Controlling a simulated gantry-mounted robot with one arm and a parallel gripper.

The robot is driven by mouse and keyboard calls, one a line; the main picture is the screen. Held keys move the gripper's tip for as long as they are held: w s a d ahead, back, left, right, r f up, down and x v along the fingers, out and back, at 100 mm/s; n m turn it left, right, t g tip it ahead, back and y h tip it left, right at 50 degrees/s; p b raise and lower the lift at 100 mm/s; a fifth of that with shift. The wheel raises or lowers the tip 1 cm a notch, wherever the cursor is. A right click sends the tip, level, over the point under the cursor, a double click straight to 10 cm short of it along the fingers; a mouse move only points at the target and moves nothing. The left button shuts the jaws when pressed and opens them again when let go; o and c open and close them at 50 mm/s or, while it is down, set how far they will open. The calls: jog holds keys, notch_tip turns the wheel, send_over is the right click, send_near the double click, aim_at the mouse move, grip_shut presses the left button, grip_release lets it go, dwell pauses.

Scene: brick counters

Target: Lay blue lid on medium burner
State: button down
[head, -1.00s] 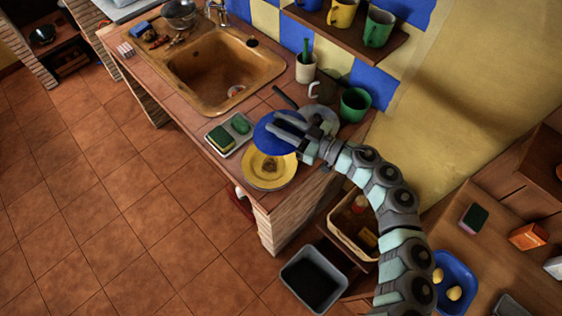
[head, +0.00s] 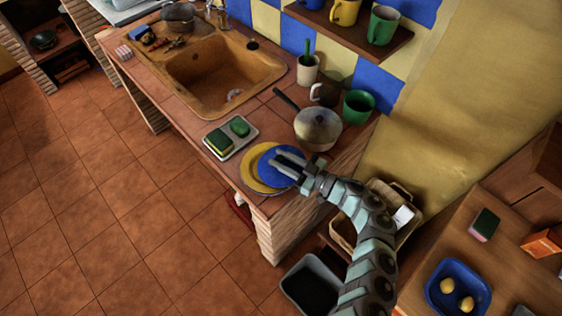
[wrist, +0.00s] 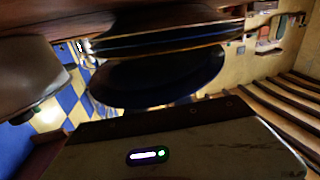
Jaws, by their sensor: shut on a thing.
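The blue lid (head: 268,177) is a round blue disc in the head view, at the right end of the brick counter. My gripper (head: 287,164) is shut on its right side. The lid overlaps a yellow plate (head: 250,181) and hides part of it; I cannot tell whether they touch. In the wrist view the lid (wrist: 155,80) shows as a dark blue disc seen nearly edge-on. I cannot make out a medium burner in either view.
A silver pot (head: 318,130) stands just behind the lid, with a green cup (head: 357,107) beside it. A tray (head: 231,137) with sponges is to the left, then the sink (head: 220,75). A wooden shelf (head: 352,35) with cups hangs above.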

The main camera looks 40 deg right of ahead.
jog(key=shift+f, duration=0.35)
jog(key=shift+f, duration=0.1)
jog(key=shift+f, duration=0.2)
jog(key=c, duration=1.1)
grip_release()
jog(key=shift+r, duration=0.1)
jog(key=shift+c, duration=0.2)
jog(key=v, duration=0.9)
jog(key=shift+s, duration=0.35)
jog(key=shift+o, duration=0.4)
jog(key=shift+s+d, duration=0.2)
jog(key=shift+s, duration=0.35)
